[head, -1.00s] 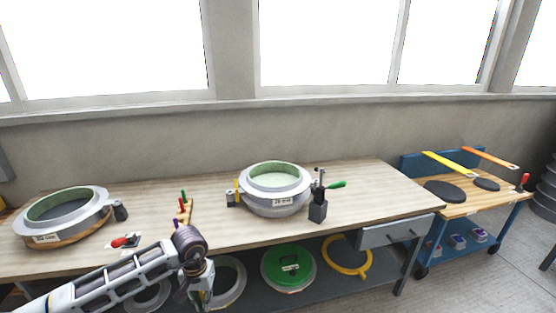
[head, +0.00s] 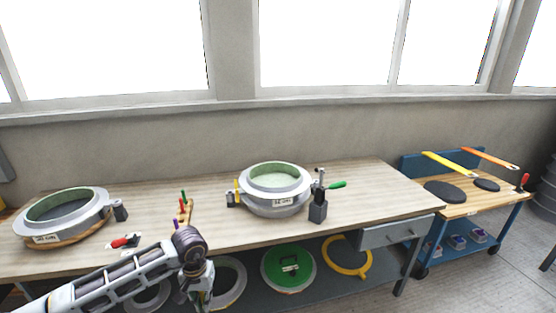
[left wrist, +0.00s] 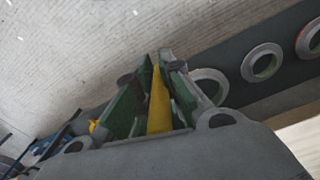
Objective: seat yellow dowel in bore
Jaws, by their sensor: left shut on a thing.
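My left gripper (head: 203,298) hangs at the front edge of the bench in the head view, fingers pointing down. In the left wrist view its green-padded fingers (left wrist: 157,85) are shut on a slim yellow dowel (left wrist: 159,105). A small wooden rack (head: 186,212) with upright green, red and purple pegs stands just behind the gripper on the bench. A grey ring mould (head: 275,202) with a pale green inside sits mid-bench. A yellow upright piece (head: 237,185) shows at its left clamp. I cannot make out the bore. My right gripper is out of view.
A second ring mould (head: 62,232) stands at the left, with a red-handled tool (head: 126,241) near it. A green-handled clamp (head: 318,208) is right of the middle mould. The bench (head: 375,190) is clear at the right; rings lie on the shelf below.

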